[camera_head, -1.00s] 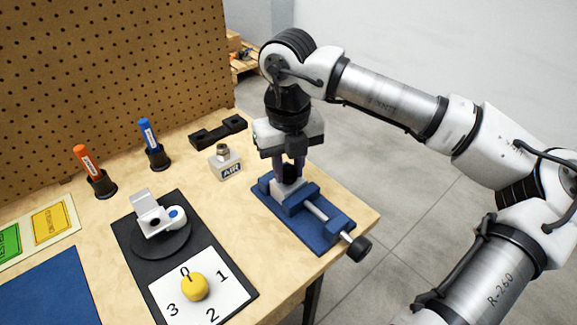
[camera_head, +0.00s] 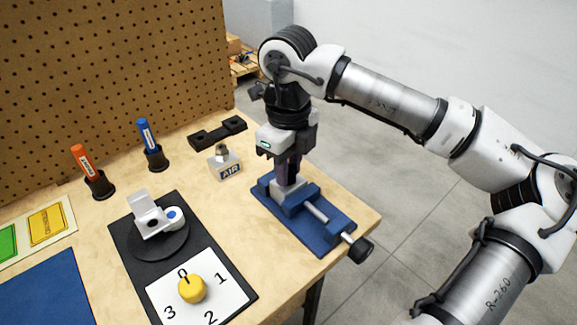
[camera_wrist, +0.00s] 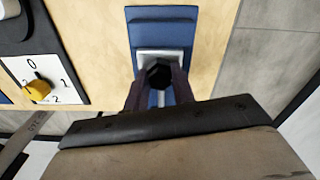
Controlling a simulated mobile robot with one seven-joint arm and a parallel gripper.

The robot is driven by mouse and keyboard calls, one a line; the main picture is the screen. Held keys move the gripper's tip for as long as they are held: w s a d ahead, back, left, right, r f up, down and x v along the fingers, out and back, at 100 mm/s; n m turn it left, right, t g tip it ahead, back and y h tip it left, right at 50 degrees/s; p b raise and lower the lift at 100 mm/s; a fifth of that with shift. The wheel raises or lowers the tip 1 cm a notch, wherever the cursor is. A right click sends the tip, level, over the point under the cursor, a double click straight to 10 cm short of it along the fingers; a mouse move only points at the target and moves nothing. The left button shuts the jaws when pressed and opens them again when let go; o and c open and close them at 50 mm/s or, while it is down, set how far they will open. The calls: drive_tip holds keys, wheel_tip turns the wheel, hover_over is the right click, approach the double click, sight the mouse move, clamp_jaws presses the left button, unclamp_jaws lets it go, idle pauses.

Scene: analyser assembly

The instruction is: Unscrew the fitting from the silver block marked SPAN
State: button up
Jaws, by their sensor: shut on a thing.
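A silver block (camera_head: 279,187) is held in a blue vise (camera_head: 328,238) at the table's right edge. Its marking cannot be read in either view. A dark hexagonal fitting (camera_wrist: 159,73) is at the block, seen from above in the wrist view; in the head view the fingers hide it. My gripper (camera_head: 288,176) points straight down over the vise. Its two purple-grey fingers are shut on the fitting, one on each side. In the wrist view the block (camera_wrist: 144,59) shows pale behind the fitting.
A second silver block (camera_head: 225,167) marked AIR, with a fitting on top, stands left of the vise. A black two-socket holder (camera_head: 218,132) lies behind. A dial panel with a yellow knob (camera_head: 192,289), and orange and blue markers in cups, stand further left.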

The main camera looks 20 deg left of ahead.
drive_tip(key=n, duration=0.3)
drive_tip(key=shift+b, duration=0.3)
drive_tip(key=shift+n, duration=0.5)
drive_tip(key=n, duration=0.3)
drive_tip(key=shift+n, duration=0.4)
drive_tip(key=shift+n+b, duration=0.5)
drive_tip(key=shift+n, duration=1.7)
